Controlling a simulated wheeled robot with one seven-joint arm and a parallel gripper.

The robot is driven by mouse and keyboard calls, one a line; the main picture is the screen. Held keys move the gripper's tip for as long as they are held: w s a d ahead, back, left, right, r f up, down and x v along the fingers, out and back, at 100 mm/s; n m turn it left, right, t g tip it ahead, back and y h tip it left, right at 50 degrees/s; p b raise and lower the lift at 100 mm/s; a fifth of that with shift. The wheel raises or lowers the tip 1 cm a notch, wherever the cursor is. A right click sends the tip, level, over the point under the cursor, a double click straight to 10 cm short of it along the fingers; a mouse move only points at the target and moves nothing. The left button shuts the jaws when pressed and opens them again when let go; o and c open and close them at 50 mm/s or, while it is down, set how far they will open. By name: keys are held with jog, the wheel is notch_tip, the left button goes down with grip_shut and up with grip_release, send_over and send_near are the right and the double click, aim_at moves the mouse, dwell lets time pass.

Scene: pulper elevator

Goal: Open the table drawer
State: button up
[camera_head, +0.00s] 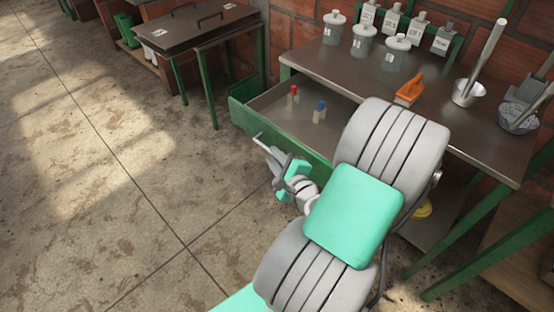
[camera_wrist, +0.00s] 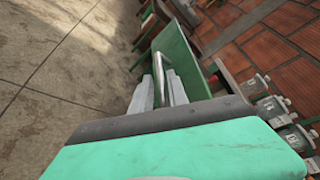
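The table drawer (camera_head: 272,142) has a green front and stands pulled well out from under the metal-topped table (camera_head: 325,65). Its tray shows inside, with a red-capped bottle (camera_head: 293,96) and a blue-capped bottle (camera_head: 319,112). My gripper (camera_head: 268,150) is at the outer side of the drawer front. In the wrist view the green drawer front (camera_wrist: 180,60) is just beyond my gripper (camera_wrist: 160,88). The metal drawer handle (camera_wrist: 164,66) runs between the two fingers. The fingers stand apart, with gaps beside the bar. Contact with the handle is unclear.
Grey-lidded jars (camera_head: 333,28) and other jars stand at the table's back. An orange tool (camera_head: 409,91) and a metal mortar (camera_head: 467,92) are on the tabletop. A second table (camera_head: 190,28) is at upper left. The floor (camera_head: 110,170) on the left is clear.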

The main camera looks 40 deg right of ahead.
jog(key=shift+v, duration=1.45)
jog(key=a+r+n+g+y+p, duration=0.4)
jog(key=a+n+g+y+p, duration=0.4)
jog(key=a+n, duration=0.7)
jog(key=s+a+r+n+g+h+p, duration=0.1)
jog(key=r+n+p, duration=0.3)
jog(key=r, duration=0.5)
jog(key=s+a+r+n+g+h+p, duration=0.1)
jog(key=s+r+n+g+h+p, duration=0.2)
jog(key=r+n, duration=0.4)
notch_tip(320, 180, up, 2)
jog(key=shift+r+h+p, duration=0.2)
jog(key=shift+h+p, duration=0.55)
jog(key=shift+h, duration=0.05)
jog(key=shift+a, duration=0.15)
